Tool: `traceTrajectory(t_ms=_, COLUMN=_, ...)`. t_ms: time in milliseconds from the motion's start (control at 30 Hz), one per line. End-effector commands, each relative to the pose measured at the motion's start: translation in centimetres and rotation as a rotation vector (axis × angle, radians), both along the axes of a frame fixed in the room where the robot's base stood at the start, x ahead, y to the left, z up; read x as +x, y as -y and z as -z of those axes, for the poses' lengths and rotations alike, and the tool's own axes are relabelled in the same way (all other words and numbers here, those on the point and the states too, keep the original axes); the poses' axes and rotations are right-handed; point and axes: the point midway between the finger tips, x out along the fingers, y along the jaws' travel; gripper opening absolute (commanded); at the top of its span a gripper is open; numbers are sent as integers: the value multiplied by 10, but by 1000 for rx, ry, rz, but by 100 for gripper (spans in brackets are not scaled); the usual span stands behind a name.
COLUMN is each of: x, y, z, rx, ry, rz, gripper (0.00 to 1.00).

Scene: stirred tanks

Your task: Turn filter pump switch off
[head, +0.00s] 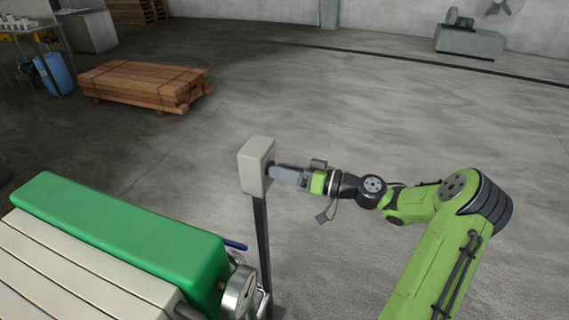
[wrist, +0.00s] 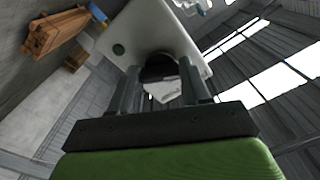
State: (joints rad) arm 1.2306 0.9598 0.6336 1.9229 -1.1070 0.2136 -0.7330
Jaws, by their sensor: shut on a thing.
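The switch box (head: 256,163) is a pale grey box on top of a dark post (head: 263,240). Its front plate (wrist: 165,22) fills the upper middle of the wrist view, tilted in the picture. A dark round switch knob (wrist: 157,72) sits on the plate, with a small dark green round spot (wrist: 118,48) beside it. My gripper (head: 272,170) reaches the box's right-hand face in the head view. In the wrist view my gripper (wrist: 160,75) is shut on the knob, one finger on each side. The fingers partly cover the knob, and I cannot read its setting.
A machine with a green end block (head: 130,225) and pale plates stands at the lower left, close to the post. A blue handle (head: 236,245) sticks out beside it. Stacked timber (head: 145,84) lies farther back. The floor right of the box is mostly clear.

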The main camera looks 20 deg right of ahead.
Motion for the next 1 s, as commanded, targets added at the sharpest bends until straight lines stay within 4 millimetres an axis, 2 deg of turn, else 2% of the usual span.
traceTrajectory(t_ms=1000, x=0, y=0, z=-2, rx=644, ry=-643, rz=2, gripper=16)
